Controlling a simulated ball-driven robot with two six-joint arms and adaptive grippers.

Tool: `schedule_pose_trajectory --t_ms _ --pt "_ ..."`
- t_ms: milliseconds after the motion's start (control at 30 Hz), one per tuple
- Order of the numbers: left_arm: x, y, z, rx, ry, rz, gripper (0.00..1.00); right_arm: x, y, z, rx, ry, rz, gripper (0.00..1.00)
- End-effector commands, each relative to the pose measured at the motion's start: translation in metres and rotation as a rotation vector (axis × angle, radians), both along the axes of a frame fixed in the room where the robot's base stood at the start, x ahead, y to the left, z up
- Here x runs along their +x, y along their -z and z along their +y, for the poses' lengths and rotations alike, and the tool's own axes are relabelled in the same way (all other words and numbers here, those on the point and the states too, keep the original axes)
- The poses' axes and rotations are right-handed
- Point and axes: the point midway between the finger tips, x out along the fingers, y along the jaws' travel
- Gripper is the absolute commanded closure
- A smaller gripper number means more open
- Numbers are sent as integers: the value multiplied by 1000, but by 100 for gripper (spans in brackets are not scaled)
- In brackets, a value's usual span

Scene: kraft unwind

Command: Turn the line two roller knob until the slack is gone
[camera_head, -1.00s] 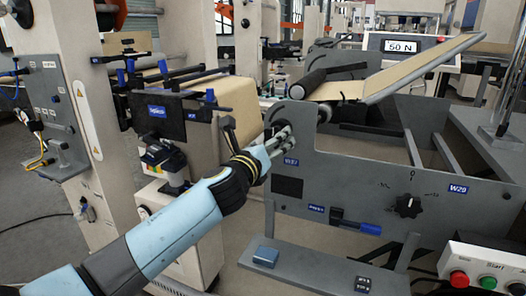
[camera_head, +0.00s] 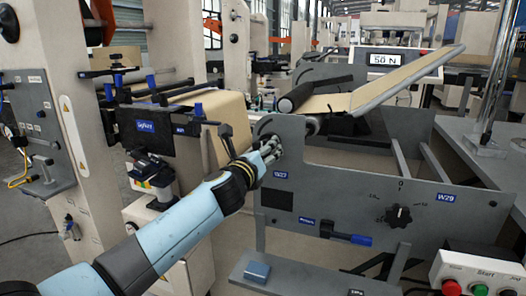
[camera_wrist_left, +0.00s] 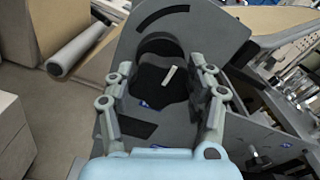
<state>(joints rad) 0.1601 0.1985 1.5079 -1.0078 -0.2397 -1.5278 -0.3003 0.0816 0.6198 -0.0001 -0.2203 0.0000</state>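A black lobed knob with a white pointer mark (camera_wrist_left: 166,78) is on the grey side plate in the left wrist view, below a curved dark slot. My left gripper (camera_wrist_left: 162,75) has its fingers spread on either side of this knob. I cannot tell whether they touch it. In the head view my left gripper (camera_head: 268,150) is at the upper left of the grey side panel (camera_head: 340,165), just above a small blue label, and hides most of the knob. The display (camera_head: 385,59) reads 50 N. My right gripper is out of view.
A black dial knob (camera_head: 398,215) sits lower right on the same panel beside the W29 label. A blue-handled lever (camera_head: 345,238) is below. Brown web (camera_head: 350,100) runs over rollers above. Push buttons (camera_head: 485,260) are at the bottom right.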

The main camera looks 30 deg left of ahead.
Motion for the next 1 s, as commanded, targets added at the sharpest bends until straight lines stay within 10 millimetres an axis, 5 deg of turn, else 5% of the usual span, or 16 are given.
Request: schedule_pose_trajectory --t_ms 167,1000 --pt "0 0 0 0 0 0 78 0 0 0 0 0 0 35" --pt "0 0 0 548 1 132 78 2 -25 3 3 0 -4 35"
